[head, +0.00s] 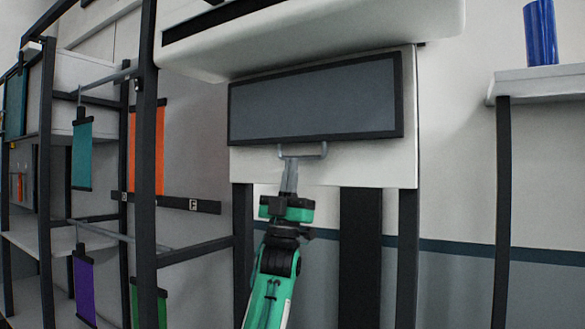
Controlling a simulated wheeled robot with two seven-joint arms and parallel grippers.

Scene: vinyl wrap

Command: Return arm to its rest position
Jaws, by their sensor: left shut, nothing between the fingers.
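My left arm (268,290), green and black, reaches up from the bottom middle of the head view. Its gripper (290,172) points upward and is shut, with nothing seen between the fingers. The fingertips are at or just below the grey handle (318,155) of a white cabinet front with a dark panel (315,98). I cannot tell whether they touch the handle. My right gripper is not in view.
A dark-framed rack (147,200) on the left carries hanging teal (82,155), orange (158,150), purple (84,290) and green sheets. A white hood (320,38) overhangs the panel. A blue roll (540,32) stands on a shelf (540,84) at right.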

